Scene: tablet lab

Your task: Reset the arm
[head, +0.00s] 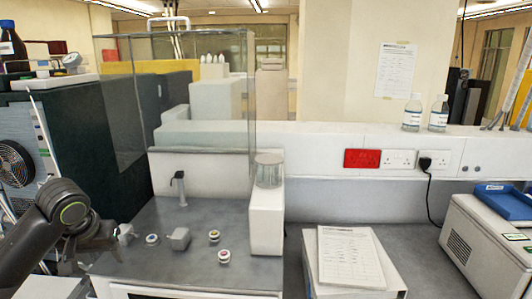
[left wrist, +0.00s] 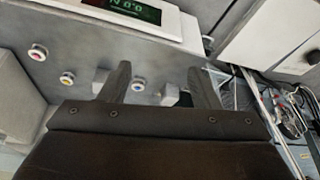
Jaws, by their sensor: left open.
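My left arm comes in from the left in the head view, with my left gripper (head: 106,240) low at the left edge of the grey bench top. In the left wrist view its two dark fingers (left wrist: 160,84) stand apart with nothing held between them. Beyond the fingers lie a blue-marked knob (left wrist: 138,85), a yellow-marked knob (left wrist: 67,78) and a red-marked knob (left wrist: 38,52). The blue-marked knob (head: 152,239) is just right of the gripper in the head view. My right gripper is not in view.
A clear glass screen (head: 180,100) stands over the back of the bench. A dark cabinet with a fan (head: 15,165) is left.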

